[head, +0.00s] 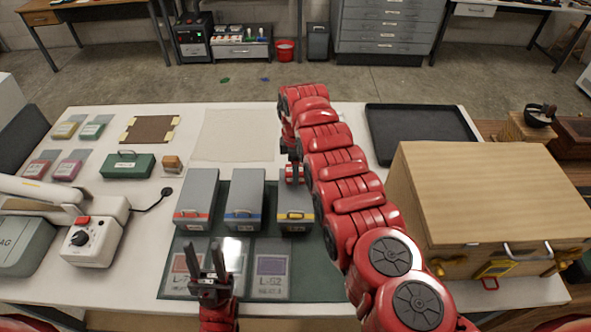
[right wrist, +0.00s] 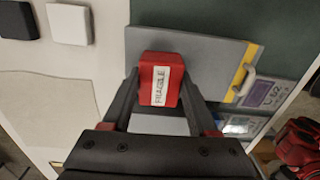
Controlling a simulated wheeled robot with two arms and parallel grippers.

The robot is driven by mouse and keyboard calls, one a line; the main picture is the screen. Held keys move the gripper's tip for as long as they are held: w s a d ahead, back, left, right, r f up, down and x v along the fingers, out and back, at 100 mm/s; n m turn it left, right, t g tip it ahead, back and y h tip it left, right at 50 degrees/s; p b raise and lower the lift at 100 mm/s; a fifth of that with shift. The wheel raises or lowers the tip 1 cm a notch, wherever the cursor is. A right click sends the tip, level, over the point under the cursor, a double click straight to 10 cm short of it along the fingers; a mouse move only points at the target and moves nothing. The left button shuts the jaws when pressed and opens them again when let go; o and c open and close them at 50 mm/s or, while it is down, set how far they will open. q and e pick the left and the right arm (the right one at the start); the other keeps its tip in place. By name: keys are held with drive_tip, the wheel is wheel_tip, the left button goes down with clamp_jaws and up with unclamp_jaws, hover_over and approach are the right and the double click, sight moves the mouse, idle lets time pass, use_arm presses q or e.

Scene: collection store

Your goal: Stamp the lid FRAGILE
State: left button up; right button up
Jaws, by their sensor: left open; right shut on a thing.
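My right gripper (right wrist: 160,88) is shut on a red stamp (right wrist: 160,70) with a white FRAGILE label. The stamp (head: 292,173) is over the back part of the grey box with the yellow stripe (head: 296,194), whose lid also shows in the right wrist view (right wrist: 212,62). I cannot tell whether it touches the lid. Two more grey boxes stand to its left, one blue-striped (head: 245,192) and one red-striped (head: 197,192). My left gripper (head: 208,262) is open and empty, in front of the red-striped box.
The boxes stand on a dark green mat (head: 318,270) with label cards (head: 270,275) in front. A large wooden crate (head: 480,190) and a black tray (head: 420,122) are to the right. A white dial device (head: 95,240) and a green case (head: 128,166) are to the left.

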drive_tip(key=shift+f+b, duration=0.5)
drive_tip(key=shift+f, duration=0.1)
idle(1.4)
drive_tip(key=shift+r, duration=0.1)
wheel_tip(320, 180, up, 3)
drive_tip(key=shift+f+p, duration=0.1)
drive_tip(key=shift+p, duration=1.15)
wheel_tip(320, 180, up, 2)
drive_tip(key=shift+r+p, duration=0.1)
drive_tip(key=shift+p, duration=0.4)
drive_tip(key=shift+r, duration=1)
